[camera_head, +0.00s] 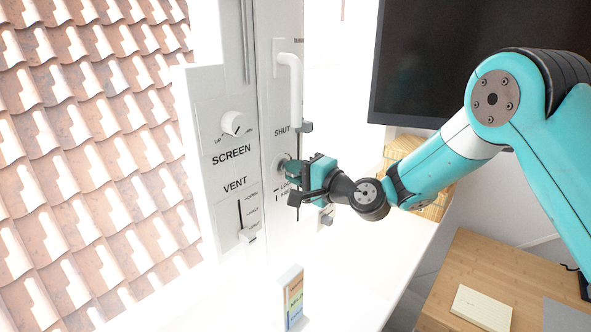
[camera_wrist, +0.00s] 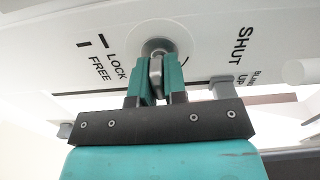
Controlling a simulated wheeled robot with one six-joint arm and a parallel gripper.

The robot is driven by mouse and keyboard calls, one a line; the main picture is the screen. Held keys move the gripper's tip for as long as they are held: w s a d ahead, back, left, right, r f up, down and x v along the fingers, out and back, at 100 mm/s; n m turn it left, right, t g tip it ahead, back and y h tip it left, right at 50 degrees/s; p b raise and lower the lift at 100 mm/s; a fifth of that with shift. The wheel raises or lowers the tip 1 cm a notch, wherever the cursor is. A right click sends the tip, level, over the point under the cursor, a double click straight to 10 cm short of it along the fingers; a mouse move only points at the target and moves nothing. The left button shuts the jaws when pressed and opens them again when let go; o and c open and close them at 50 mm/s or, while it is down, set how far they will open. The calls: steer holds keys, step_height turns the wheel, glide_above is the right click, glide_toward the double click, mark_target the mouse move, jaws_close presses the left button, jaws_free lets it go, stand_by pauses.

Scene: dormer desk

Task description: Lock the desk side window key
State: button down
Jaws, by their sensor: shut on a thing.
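The window key (camera_wrist: 156,66) is a small grey metal tab in a round lock (camera_wrist: 157,47) on the white window frame. My gripper (camera_wrist: 157,82) is shut on the key, one teal finger on each side. Printed LOCK and FREE labels with dark marks stand left of the lock in the wrist view. In the head view my gripper (camera_head: 292,180) is at the frame below the SHUT label and hides most of the key and part of the lock. The key's exact angle is hard to tell.
A white window handle (camera_head: 295,90) points down above the lock. A SCREEN knob (camera_head: 234,123) and a VENT slider (camera_head: 249,233) are on the panel to the left. A dark monitor (camera_head: 470,60) stands behind my arm. A small coloured card stand (camera_head: 291,298) is below.

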steer(key=shift+m, duration=0.4)
steer(key=c, duration=1.2)
jaws_free()
steer(key=b+v, duration=0.8)
steer(key=v, duration=0.9)
steer(key=shift+s+d, duration=0.15)
steer(key=shift+d, duration=0.1)
